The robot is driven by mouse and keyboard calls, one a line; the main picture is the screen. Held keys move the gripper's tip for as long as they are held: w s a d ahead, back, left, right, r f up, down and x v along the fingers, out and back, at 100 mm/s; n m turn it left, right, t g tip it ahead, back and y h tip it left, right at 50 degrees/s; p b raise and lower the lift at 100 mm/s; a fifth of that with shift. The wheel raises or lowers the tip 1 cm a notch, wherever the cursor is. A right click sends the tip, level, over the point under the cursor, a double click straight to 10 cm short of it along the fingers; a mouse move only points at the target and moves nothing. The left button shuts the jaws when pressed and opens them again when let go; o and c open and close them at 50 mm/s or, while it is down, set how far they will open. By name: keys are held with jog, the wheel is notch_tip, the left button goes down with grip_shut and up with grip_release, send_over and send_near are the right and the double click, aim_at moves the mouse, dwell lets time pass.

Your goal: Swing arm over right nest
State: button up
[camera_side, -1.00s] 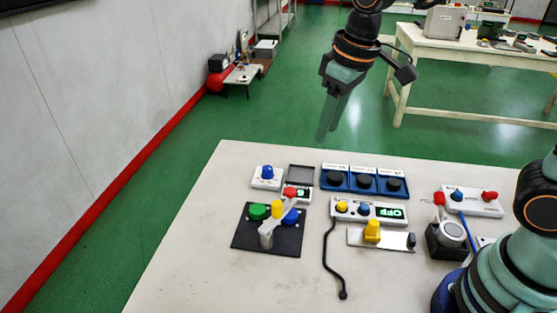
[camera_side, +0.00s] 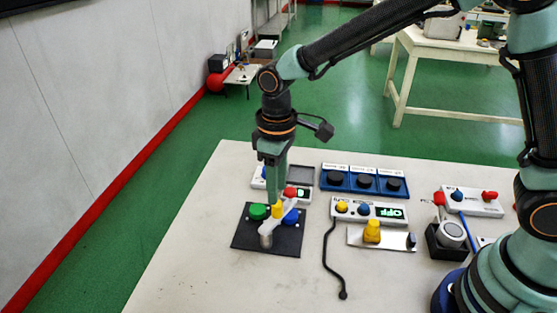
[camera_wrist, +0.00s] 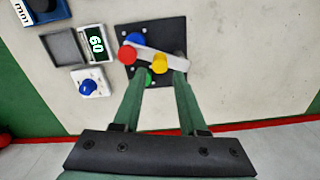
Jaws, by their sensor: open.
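A pale swing arm (camera_wrist: 146,52) with a yellow knob (camera_wrist: 159,63) and a red end knob (camera_wrist: 127,55) lies across a black plate (camera_side: 285,246). It runs from a grey post (camera_side: 266,240) at the plate's front. In the side view, a green nest (camera_side: 257,212) is left of the arm and a blue nest (camera_side: 292,217) is right of it. In the wrist view, the blue nest (camera_wrist: 135,39) and green nest (camera_wrist: 148,78) show on opposite sides. My gripper (camera_side: 277,201) is open, pointing down at the yellow knob. I cannot tell whether the fingers touch it.
Behind the plate are a white box with a blue button (camera_wrist: 88,87), a grey tray (camera_wrist: 63,47) and a small display (camera_wrist: 95,44). To the right are a blue rack of black knobs (camera_side: 363,182), an OFF panel (camera_side: 391,213) and a black cable (camera_side: 326,264).

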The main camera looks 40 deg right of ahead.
aim_at(278, 204)
jog(key=shift+f, duration=2.7)
grip_shut()
jog(key=shift+r, duration=0.1)
